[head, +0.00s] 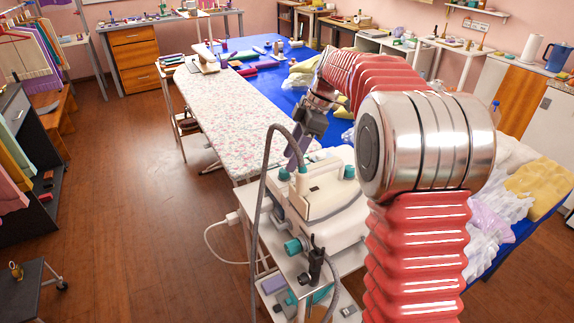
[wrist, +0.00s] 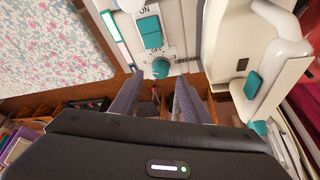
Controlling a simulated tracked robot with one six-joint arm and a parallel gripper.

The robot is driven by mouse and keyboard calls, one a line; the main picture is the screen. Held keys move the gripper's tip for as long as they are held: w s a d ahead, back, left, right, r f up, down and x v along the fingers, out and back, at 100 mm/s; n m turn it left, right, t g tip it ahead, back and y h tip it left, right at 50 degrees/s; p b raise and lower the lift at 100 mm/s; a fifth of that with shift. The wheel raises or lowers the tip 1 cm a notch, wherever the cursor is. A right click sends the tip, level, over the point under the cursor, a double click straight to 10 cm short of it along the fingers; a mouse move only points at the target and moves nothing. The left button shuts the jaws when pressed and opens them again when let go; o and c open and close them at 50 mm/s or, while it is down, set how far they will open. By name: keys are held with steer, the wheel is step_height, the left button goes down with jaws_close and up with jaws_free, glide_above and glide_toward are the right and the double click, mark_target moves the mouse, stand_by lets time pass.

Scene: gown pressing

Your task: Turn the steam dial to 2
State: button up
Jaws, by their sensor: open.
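The steam station (head: 305,225) stands on a white cart, with a white iron (head: 325,192) on top. In the wrist view its panel (wrist: 180,35) has a teal ON/OFF switch (wrist: 148,28) and a round teal knob (wrist: 160,68) below it, apparently the steam dial. My gripper (wrist: 158,88) is open and empty. Its two grey-purple fingers point at the panel, the knob in line with the gap between them; contact is not visible. In the head view my gripper (head: 297,155) points down beside the iron.
A floral ironing board (head: 245,95) lies just beyond the station. A grey hose (head: 262,180) arches close to my gripper. The iron's handle (wrist: 285,25) is at right in the wrist view. A blue table (head: 275,75) with cloths is behind.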

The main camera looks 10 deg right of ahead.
mark_target(284, 170)
steer(key=shift+x, duration=1.9)
steer(key=shift+c, duration=0.3)
steer(key=c, duration=1)
steer(key=shift+o, duration=0.2)
